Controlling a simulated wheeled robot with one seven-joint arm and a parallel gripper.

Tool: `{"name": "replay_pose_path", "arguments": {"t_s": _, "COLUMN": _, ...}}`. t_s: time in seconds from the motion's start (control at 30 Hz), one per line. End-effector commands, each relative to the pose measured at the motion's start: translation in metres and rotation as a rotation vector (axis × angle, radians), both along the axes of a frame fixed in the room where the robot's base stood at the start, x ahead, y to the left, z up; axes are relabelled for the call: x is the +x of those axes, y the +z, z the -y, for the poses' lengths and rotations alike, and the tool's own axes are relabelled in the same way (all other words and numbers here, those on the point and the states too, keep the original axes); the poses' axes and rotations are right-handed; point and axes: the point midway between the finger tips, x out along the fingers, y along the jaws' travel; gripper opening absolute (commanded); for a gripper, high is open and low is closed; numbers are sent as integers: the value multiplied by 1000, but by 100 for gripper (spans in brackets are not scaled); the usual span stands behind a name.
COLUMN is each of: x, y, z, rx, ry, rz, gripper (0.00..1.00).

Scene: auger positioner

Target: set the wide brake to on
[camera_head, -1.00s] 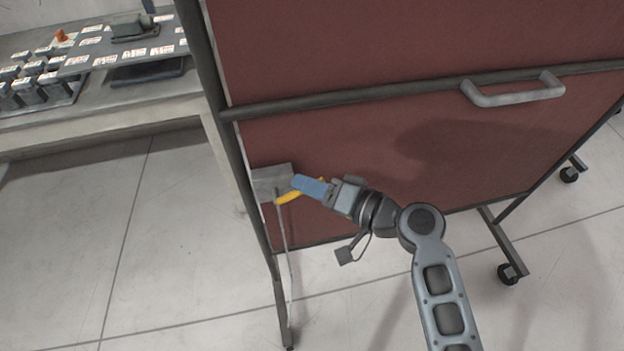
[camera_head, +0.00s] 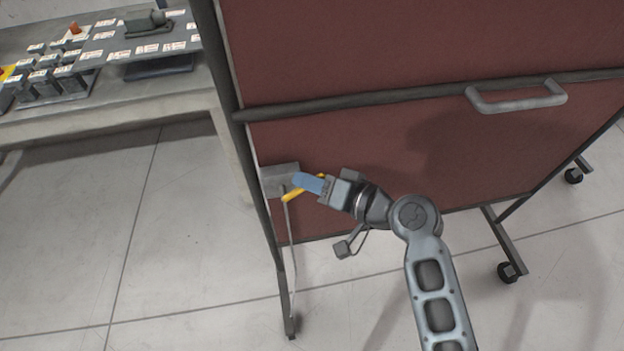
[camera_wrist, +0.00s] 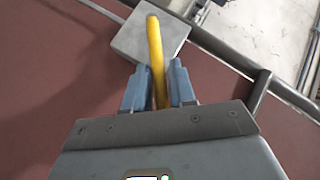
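The brake appears as a yellow lever (camera_head: 291,196) on a grey box (camera_head: 277,180) at the lower left of a red panel. In the wrist view the lever (camera_wrist: 156,45) runs from the grey box (camera_wrist: 130,42) down between the two blue fingers. My gripper (camera_head: 309,184) reaches it from the right. Part of the lever is hidden behind the fingers in the head view. No on or off marking is readable.
The red panel (camera_head: 430,40) stands in a dark wheeled frame with a grey handle (camera_head: 517,99). A thin rod (camera_head: 290,240) hangs below the box. A workbench (camera_head: 110,115) with several dark blocks stands at the left. The floor in front is clear.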

Motion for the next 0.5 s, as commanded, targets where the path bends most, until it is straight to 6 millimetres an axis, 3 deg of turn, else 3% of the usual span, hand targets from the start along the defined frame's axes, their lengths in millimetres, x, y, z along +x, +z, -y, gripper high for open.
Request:
{"name": "replay_pose_path", "arguments": {"t_s": 0.13, "x": 0, "y": 0, "z": 0, "rx": 0, "ry": 0, "rz": 0, "gripper": 38}}
{"name": "replay_pose_path", "arguments": {"t_s": 0.5, "x": -5, "y": 3, "z": 10, "rx": 2, "ry": -3, "rz": 1, "gripper": 38}}
